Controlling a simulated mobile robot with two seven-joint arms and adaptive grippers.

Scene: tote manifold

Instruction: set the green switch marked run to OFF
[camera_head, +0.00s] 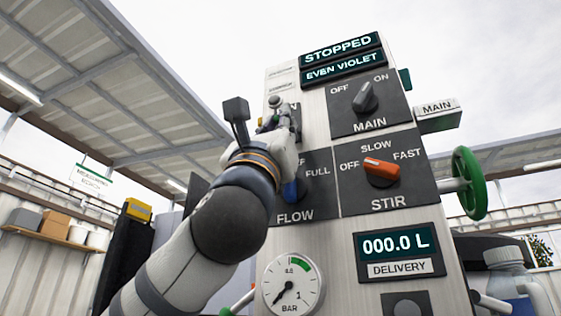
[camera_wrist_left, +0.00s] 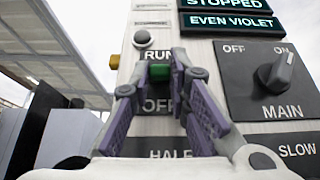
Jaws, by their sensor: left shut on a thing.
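The green switch (camera_wrist_left: 159,73) shows in the left wrist view between my left fingertips, just under the word RUN and above the word OFF. Its lower part is hidden by the fingers, so I cannot tell its exact setting. My left gripper (camera_wrist_left: 162,78) is shut on the switch, with one purple-grey finger on each side. In the head view my left gripper (camera_head: 279,112) is against the upper left of the panel, and the arm hides the switch. The top display (camera_head: 341,48) reads STOPPED, with EVEN VIOLET below it. My right gripper is not in view.
The MAIN knob (camera_head: 366,98) and orange STIR knob (camera_head: 381,168) sit to the right. The blue FLOW knob (camera_head: 292,192) is partly hidden by my arm. A gauge (camera_head: 292,287) and a 000.0 L display (camera_head: 396,244) lie lower. A green handwheel (camera_head: 469,182) stands out at the right.

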